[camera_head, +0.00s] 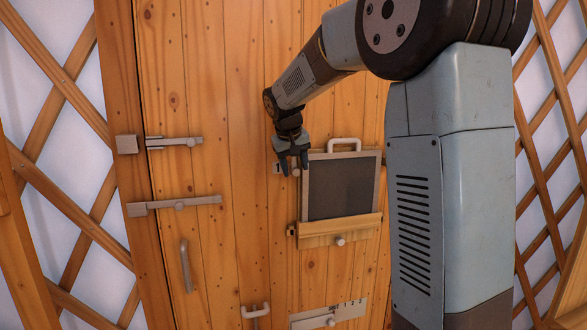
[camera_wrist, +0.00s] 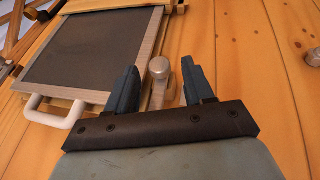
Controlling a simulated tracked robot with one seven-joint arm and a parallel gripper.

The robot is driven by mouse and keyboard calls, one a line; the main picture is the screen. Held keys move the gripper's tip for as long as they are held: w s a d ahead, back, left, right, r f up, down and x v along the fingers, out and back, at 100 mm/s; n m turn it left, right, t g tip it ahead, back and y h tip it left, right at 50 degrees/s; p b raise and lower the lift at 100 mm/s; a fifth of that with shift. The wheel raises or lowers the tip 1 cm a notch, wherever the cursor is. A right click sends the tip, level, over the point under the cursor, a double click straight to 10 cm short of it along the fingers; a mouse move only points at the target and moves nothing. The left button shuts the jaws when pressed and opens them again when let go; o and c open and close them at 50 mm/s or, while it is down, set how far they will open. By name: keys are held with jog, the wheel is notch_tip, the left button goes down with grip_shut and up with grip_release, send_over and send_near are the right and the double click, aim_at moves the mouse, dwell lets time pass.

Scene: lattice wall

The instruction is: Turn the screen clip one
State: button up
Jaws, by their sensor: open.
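The dark screen (camera_head: 340,188) in its light frame is mounted on the plank door, with a white handle (camera_head: 344,144) on top. A small metal clip with a rounded knob (camera_wrist: 160,69) sits beside the screen's frame, near its upper left corner in the head view. My gripper (camera_head: 293,166) is open at this clip. In the wrist view its two fingers (camera_wrist: 160,80) stand on either side of the knob, with gaps visible. The head view mostly hides the clip behind the fingers.
A wooden ledge (camera_head: 340,230) with a knob crosses below the screen. Metal bolts (camera_head: 175,142) and (camera_head: 175,205) and a grey handle (camera_head: 187,266) are on the door's left. A numbered slide plate (camera_head: 328,314) is at the bottom. Lattice wall flanks the door.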

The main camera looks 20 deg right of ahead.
jog(key=shift+w+d+f, duration=0.1)
jog(key=shift+w+f, duration=0.05)
jog(key=shift+f, duration=0.25)
grip_shut()
dwell(0.4)
